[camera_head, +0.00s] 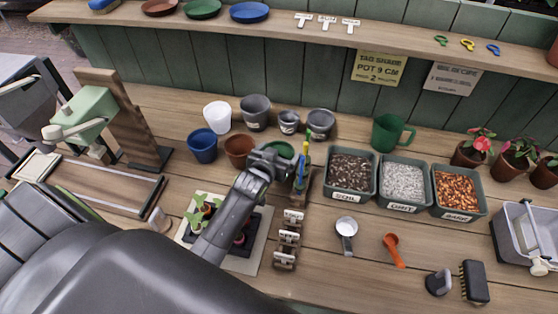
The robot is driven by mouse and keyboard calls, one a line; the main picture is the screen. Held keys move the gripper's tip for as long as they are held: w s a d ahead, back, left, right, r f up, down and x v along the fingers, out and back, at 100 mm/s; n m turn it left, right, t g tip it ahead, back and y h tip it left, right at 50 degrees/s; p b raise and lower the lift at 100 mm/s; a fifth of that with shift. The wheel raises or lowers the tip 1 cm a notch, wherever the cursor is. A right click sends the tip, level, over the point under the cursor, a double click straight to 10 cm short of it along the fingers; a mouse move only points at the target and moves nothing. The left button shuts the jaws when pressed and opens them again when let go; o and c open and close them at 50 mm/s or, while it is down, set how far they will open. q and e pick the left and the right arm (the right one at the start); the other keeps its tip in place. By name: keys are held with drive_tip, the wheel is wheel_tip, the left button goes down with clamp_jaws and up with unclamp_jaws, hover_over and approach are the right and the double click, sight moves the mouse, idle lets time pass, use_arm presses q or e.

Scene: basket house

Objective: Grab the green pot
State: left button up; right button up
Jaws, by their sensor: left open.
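The green pot (283,147) stands on the wooden bench, at the right end of a row of pots. Its rim shows just beyond my left gripper (274,158), which hides much of its front. My left arm reaches in from the lower left, and the gripper is open at the near side of the green pot. I cannot tell whether the fingers touch it or lie around it. My right gripper is not in view.
A terracotta pot (239,150) and a blue pot (202,146) stand left of the gripper. Grey pots (255,112) stand behind. A tool holder (303,185) is close on the right, then a soil bin (350,175). A green jug (388,132) stands farther right.

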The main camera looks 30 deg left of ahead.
use_arm(q)
drive_tip(key=c, duration=0.6)
